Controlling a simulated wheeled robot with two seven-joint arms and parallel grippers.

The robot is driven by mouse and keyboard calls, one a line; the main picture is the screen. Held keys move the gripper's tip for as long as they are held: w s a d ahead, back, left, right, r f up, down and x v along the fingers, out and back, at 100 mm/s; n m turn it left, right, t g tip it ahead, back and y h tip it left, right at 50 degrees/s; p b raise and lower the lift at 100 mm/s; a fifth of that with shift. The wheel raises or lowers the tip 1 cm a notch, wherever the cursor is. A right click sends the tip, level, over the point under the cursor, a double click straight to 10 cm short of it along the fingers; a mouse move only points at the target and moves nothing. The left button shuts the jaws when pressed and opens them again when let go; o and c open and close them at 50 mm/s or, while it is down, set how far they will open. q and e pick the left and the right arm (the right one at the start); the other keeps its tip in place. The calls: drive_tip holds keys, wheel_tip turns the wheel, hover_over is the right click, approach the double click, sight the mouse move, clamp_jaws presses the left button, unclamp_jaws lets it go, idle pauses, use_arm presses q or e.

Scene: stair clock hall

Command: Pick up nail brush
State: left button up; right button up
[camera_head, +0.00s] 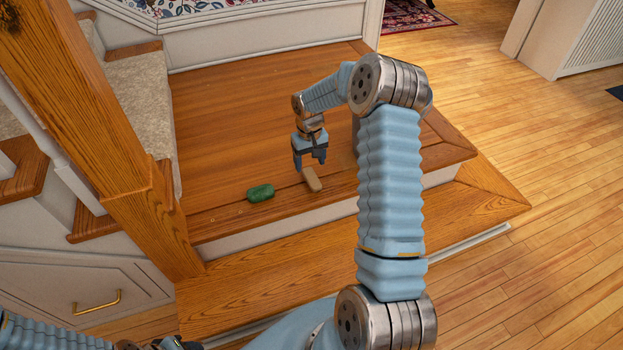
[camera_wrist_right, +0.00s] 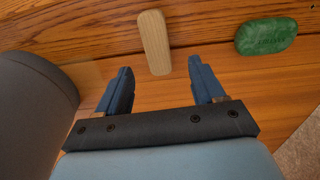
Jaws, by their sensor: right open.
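The nail brush appears to be the small tan wooden block (camera_head: 312,179) lying on the wooden landing near its front edge. It also shows in the right wrist view (camera_wrist_right: 154,42), just beyond the fingertips and between their lines. Its bristles are not visible.
A green soap-like bar (camera_head: 261,193) lies left of the brush on the landing, and shows right of it in the wrist view (camera_wrist_right: 267,37). A wooden newel post (camera_head: 110,130) and carpeted stairs (camera_head: 138,95) stand at left. The landing behind the gripper is clear.

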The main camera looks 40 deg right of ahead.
sight(311, 176)
drive_tip(key=f, duration=0.6)
drive_tip(key=shift+s+d+f+p, duration=0.1)
drive_tip(key=shift+s+d+p, duration=0.1)
drive_tip(key=shift+p, duration=0.1)
drive_tip(key=shift+a, duration=0.1)
drive_tip(key=shift+c, duration=0.3)
drive_tip(key=c, duration=1.1)
